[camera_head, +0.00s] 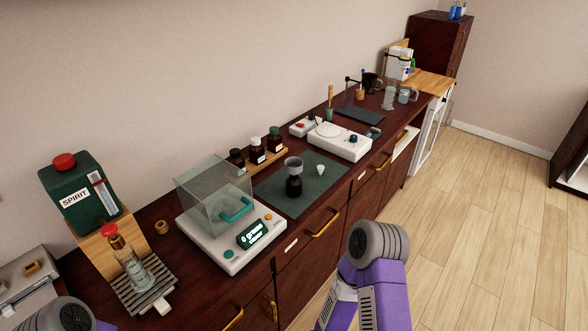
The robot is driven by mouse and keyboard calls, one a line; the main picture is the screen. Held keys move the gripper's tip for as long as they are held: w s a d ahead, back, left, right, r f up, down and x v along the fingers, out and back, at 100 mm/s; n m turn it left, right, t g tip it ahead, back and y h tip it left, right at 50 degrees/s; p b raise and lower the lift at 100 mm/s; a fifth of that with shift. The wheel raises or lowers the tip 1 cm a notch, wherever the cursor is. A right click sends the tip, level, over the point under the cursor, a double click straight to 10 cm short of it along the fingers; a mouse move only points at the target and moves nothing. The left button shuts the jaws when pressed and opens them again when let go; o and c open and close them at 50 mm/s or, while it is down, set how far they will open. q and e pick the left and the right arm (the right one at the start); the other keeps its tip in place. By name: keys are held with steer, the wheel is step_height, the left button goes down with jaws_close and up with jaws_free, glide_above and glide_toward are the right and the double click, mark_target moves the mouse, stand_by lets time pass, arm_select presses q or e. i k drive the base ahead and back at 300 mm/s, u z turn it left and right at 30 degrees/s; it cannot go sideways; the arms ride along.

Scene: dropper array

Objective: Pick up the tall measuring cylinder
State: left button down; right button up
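A tall clear glass vessel (389,97) stands at the far end of the dark wood counter, and looks like a measuring cylinder, though it is too small to read any markings. A shorter clear glass vessel (404,95) stands just right of it. Another clear glass vessel (136,270) stands near on a slatted grey tray, below the red-topped tap. My two arms show only as links along the bottom edge, far from the tall vessel. Neither gripper's fingers are in view.
A balance with a clear cover (214,195), a dark mat (325,178) with a dark bottle (294,182), a white hotplate device (340,141) and a small bottle rack (268,160) line the counter. A green spirit container (78,190) stands at left. The wooden floor (460,240) is open at right.

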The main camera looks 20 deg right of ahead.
mark_target(142, 279)
steer(key=k, duration=0.5)
steer(key=u, duration=0.55)
steer(key=i, duration=0.2)
steer(key=u, duration=0.25)
